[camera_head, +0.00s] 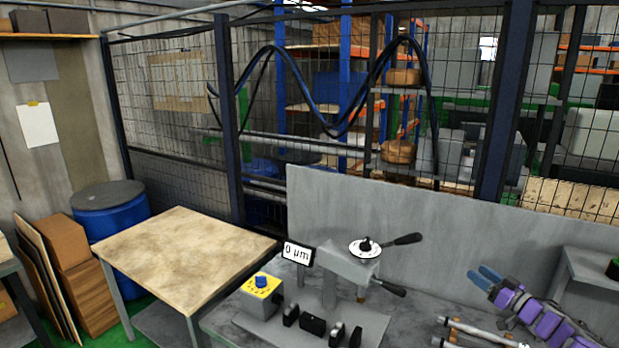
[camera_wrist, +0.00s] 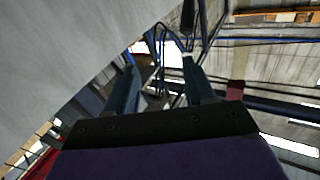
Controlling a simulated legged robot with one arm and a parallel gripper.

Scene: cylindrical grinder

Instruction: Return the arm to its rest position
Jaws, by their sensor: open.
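My gripper (camera_head: 484,277) is at the lower right in the head view, with two blue fingers and a purple arm behind it. It points up and to the left, in front of the grey upright panel (camera_head: 400,232). In the wrist view my gripper (camera_wrist: 160,80) shows its two fingers spread apart with nothing between them. Most of my arm is cut off by the lower right edge of the head view.
Metal rods (camera_head: 478,335) lie near my arm. A wooden-topped table (camera_head: 185,252) stands left, its top clear.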

